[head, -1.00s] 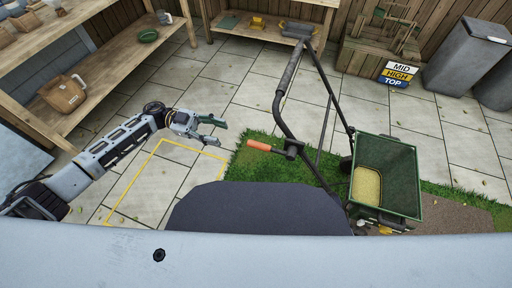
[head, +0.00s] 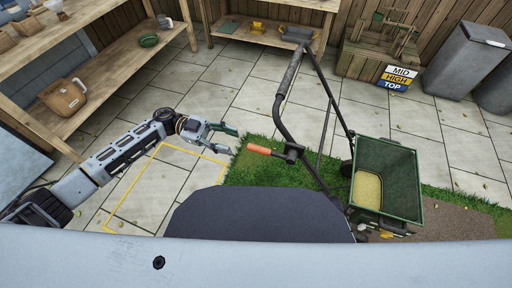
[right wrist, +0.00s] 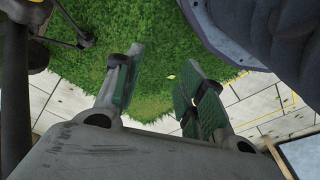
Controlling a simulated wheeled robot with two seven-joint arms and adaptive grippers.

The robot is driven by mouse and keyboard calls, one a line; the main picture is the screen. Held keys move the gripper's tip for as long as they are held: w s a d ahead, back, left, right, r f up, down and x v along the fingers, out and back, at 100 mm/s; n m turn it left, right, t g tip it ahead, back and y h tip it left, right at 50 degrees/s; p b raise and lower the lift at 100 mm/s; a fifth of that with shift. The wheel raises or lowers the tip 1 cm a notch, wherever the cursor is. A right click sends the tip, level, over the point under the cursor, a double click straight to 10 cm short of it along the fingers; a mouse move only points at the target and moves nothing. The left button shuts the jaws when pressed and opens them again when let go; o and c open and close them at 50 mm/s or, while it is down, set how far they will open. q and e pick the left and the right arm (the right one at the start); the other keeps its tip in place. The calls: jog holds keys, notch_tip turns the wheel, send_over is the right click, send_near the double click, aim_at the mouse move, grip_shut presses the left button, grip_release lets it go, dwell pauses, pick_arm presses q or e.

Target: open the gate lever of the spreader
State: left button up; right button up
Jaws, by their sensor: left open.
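The spreader has a dark green hopper (head: 403,165) with yellow grain in it, and a black push handle (head: 281,112) rising up and back to the left. The gate lever (head: 262,150) has an orange grip and sticks out to the left from a black clamp on the handle tube. My left gripper (head: 230,142) is open and empty, just left of the orange grip with a small gap in the picture. My right gripper (right wrist: 163,78) shows only in the right wrist view; its green-padded fingers are apart, with grass behind and nothing between them.
Wooden shelves (head: 95,92) with pots stand at the left. Paving between is clear; a yellow outline (head: 150,190) marks the floor.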

aim_at(256, 149)
pick_arm(q)
jog(key=x, duration=0.9)
jog(key=shift+s+d+b, duration=0.1)
jog(key=shift+d+b, duration=0.2)
grip_shut()
